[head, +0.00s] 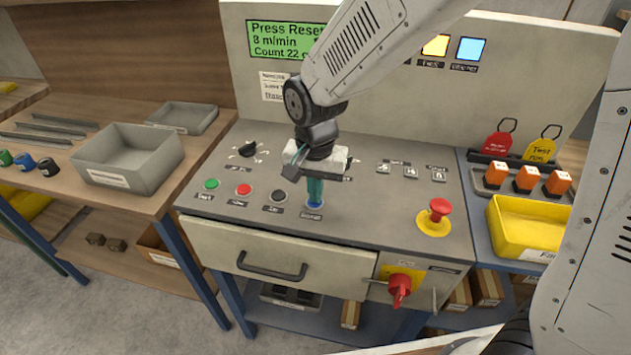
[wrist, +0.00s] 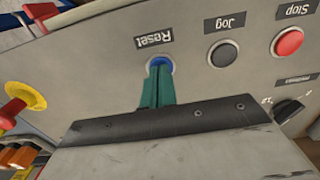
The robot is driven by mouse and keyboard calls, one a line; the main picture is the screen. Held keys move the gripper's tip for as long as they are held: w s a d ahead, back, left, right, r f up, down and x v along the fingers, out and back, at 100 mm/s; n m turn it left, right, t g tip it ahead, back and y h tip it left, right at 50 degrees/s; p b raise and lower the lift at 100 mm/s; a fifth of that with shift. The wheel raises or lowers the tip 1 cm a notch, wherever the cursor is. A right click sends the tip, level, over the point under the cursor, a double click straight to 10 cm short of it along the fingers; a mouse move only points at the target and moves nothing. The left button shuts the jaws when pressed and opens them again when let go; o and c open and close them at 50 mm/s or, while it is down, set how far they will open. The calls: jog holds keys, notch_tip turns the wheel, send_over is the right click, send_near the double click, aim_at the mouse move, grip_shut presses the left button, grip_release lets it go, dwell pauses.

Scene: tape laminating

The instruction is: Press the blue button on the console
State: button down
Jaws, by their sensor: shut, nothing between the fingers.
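The blue button (head: 315,205) sits at the right end of the row of buttons on the console (head: 375,215). In the wrist view the blue button (wrist: 160,61) shows under a label reading Reset upside down. My gripper (head: 315,200) points down at it, its teal fingers shut together with nothing between them. In the wrist view the fingertips (wrist: 158,68) overlap the near part of the button, and its far rim stays visible. I cannot tell whether the tips touch it or hover just above.
Green (head: 211,184), red (head: 243,189) and black (head: 278,196) buttons lie left of the blue one. A red mushroom button (head: 439,209) on a yellow base stands to the right. A screen (head: 277,39) reads Press Reset. A yellow bin (head: 528,230) is at the right.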

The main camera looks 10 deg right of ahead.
jog(key=shift+s+f, duration=0.1)
jog(key=shift+f, duration=0.65)
jog(key=shift+s+d+f, duration=0.15)
jog(key=shift+f, duration=0.1)
jog(key=shift+r, duration=0.5)
notch_tip(320, 180, up, 14)
jog(key=shift+w, duration=0.3)
